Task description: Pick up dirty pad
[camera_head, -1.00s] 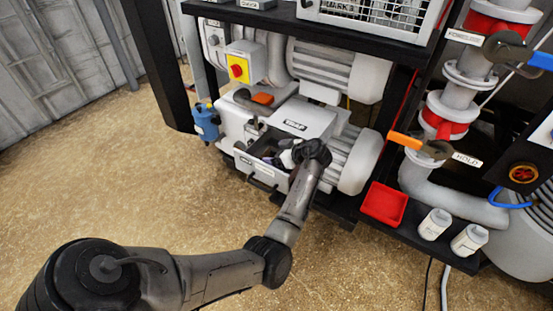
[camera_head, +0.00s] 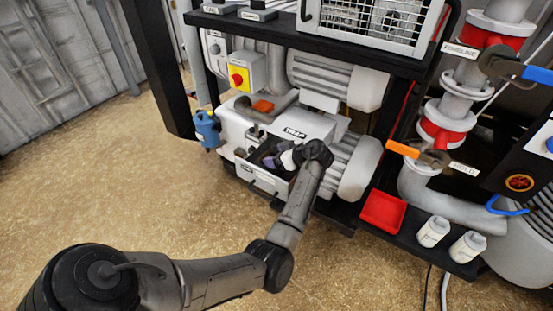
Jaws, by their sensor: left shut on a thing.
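The trap (camera_head: 265,178) is a white box with an open front tray and dark inside, below a white cover labelled TRAP (camera_head: 296,132). My left gripper (camera_head: 281,160) reaches into this opening from the right, pointing left. It is shut on a dark, purple-grey piece, the dirty pad (camera_head: 269,163), of which only a small part shows. The rest of the pad is hidden by the gripper and the tray wall. My right gripper is not in view.
A red tray (camera_head: 383,211) and two white jars (camera_head: 433,231) stand on the black shelf at right. Pipes with an orange-handled valve (camera_head: 403,149) rise behind. A blue filter (camera_head: 207,129) hangs left of the trap. The floor in front is clear.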

